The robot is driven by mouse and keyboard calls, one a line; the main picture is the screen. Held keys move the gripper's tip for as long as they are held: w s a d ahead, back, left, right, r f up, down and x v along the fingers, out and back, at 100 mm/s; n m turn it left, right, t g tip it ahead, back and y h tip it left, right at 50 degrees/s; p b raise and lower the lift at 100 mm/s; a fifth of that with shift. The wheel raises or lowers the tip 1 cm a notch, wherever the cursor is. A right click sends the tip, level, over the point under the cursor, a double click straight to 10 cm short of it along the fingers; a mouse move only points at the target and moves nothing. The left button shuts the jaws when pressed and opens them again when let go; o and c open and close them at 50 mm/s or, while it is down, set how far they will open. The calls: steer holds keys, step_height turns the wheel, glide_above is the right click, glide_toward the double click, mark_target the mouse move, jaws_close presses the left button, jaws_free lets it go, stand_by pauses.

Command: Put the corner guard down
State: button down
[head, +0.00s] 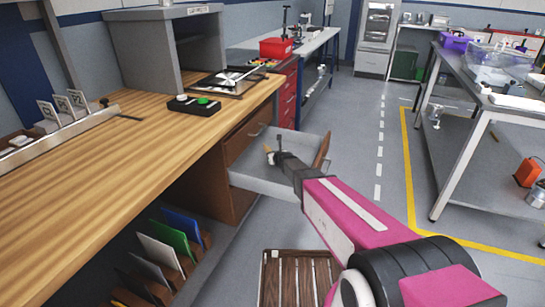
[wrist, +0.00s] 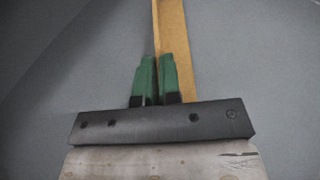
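The corner guard (wrist: 176,38) is a long tan strip with an angled profile. In the wrist view it runs from the top edge down between and behind the green fingers. My gripper (wrist: 157,84) is shut on it, with one thin flange between the fingers. In the head view my gripper (head: 274,157) is over the open grey drawer (head: 262,181), and only a small tan end of the guard (head: 268,149) shows. My arm hides part of the drawer. I cannot tell whether the guard touches the drawer floor; plain grey lies behind it in the wrist view.
The wooden workbench (head: 110,165) stands at left, with a black button box (head: 194,105) on it. Colored folders (head: 170,240) stand below. A slatted wooden pallet (head: 298,280) lies on the floor. A metal table (head: 490,100) stands at right; the floor between is clear.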

steer(key=shift+f, duration=0.25)
steer(key=c, duration=1.3)
jaws_free()
steer(key=shift+r, duration=0.1)
steer(key=v, duration=1.2)
